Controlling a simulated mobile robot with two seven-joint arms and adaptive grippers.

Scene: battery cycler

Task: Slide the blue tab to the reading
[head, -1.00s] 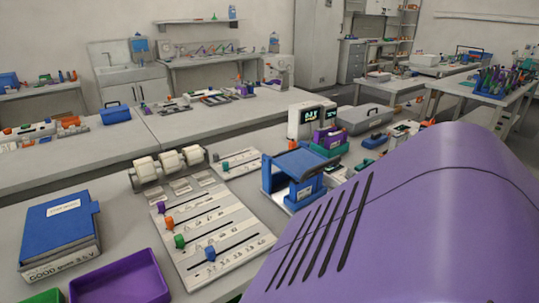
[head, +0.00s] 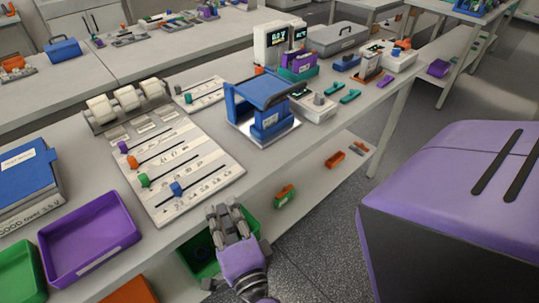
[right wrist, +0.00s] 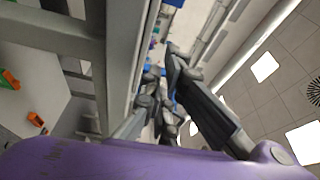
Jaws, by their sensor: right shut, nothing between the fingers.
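The blue tab (head: 177,188) sits on the lowest slot of the pale slider board (head: 215,178), toward the left part of that slot. Green (head: 144,180), orange (head: 133,162) and purple (head: 124,147) tabs sit on the slots above it. A display box (head: 280,42) with dark screens stands at the back; its digits are too small to read surely. My right gripper (head: 228,212) is shut and empty, just off the table's front edge, below and right of the blue tab and apart from it. Its fingers also show in the right wrist view (right wrist: 165,85). My left gripper is not in view.
A blue stand (head: 262,98) is right of the board. A roll holder (head: 127,104) is behind it. A purple tray (head: 90,238), a green tray (head: 18,270) and a blue binder (head: 25,178) are on the left. A green bin (head: 200,256) sits below the table edge.

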